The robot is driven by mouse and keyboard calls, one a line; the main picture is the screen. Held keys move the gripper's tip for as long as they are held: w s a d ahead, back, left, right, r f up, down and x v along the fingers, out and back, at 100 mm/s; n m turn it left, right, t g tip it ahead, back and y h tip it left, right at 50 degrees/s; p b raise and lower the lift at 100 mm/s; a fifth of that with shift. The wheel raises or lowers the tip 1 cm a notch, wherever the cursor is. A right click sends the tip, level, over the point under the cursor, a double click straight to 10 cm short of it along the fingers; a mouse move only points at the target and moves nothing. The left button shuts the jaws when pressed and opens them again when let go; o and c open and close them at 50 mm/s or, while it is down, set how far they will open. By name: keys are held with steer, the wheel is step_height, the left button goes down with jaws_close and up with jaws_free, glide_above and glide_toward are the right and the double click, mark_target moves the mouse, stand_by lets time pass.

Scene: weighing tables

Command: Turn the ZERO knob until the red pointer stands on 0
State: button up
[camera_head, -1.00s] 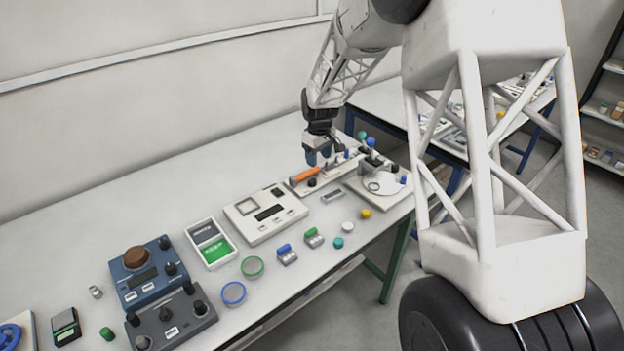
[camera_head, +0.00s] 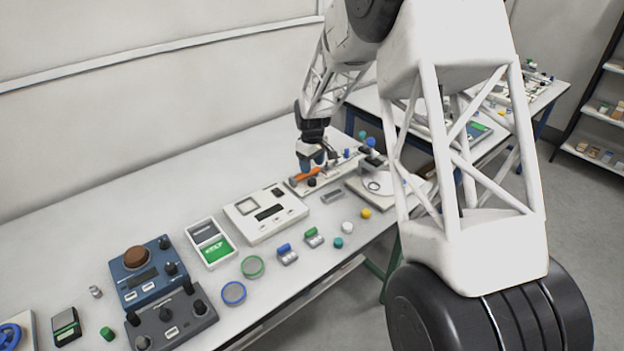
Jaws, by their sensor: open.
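My gripper (camera_head: 311,162) is open, pointing down over a pale instrument (camera_head: 342,172) towards the far end of the near table. The instrument carries an orange part (camera_head: 306,174), with a small black knob (camera_head: 311,182) in front of it. The fingertips are close to the orange part and partly cover it; I cannot tell whether they touch anything. No ZERO lettering can be read at this size. I cannot make out the red pointer or its scale, so its position does not show.
A pale plate with a round disc (camera_head: 385,185) stands right of the instrument, partly behind my arm. A white scale (camera_head: 288,217) is to its left. Blue (camera_head: 160,250) and grey (camera_head: 190,318) knobbed boxes stand front left. The table's back strip is clear.

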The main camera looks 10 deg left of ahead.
mark_target(312, 180)
steer(key=shift+f, duration=3.25)
steer(key=shift+c, duration=0.3)
steer(key=c, duration=0.9)
steer(key=shift+m, duration=0.5)
steer(key=o, duration=1)
steer(key=shift+c, duration=0.2)
